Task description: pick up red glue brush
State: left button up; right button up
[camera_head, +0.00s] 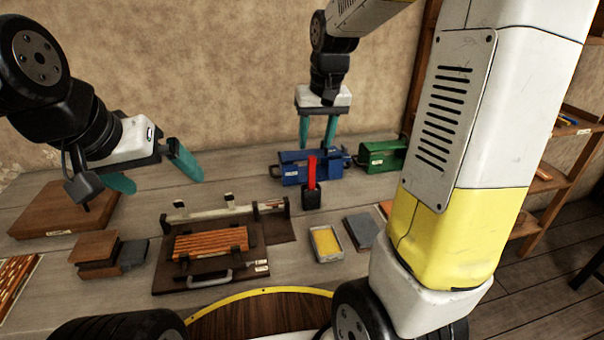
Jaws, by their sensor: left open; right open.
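The red glue brush (311,170) stands upright in a small black holder (311,197) on the table, in front of a blue metal press or box. Its lower end is hidden in the holder. My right gripper (318,146) points down with its teal fingers apart, above and behind the brush, close to the blue box; it appears empty. My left gripper (160,178) is at the left, tilted, with its teal fingers spread and nothing between them. It is well to the left of the brush.
A blue box (292,172) and a green box (378,155) stand at the back. A press with orange slats (211,243) lies at front centre. A tray with yellow content (326,243), a grey block (361,231) and wooden boards (62,209) are around it. Shelves stand at right.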

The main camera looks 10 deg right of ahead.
aim_at(312, 157)
jog(key=shift+g+h, duration=0.4)
jog(key=shift+g, duration=0.1)
jog(key=w+f, duration=0.4)
jog(key=shift+w+d+f, duration=0.2)
jog(key=shift+w, duration=0.05)
jog(key=f, duration=0.2)
jog(key=w+f, duration=0.1)
jog(key=f, duration=0.5)
jog(key=shift+w, duration=0.25)
grip_shut()
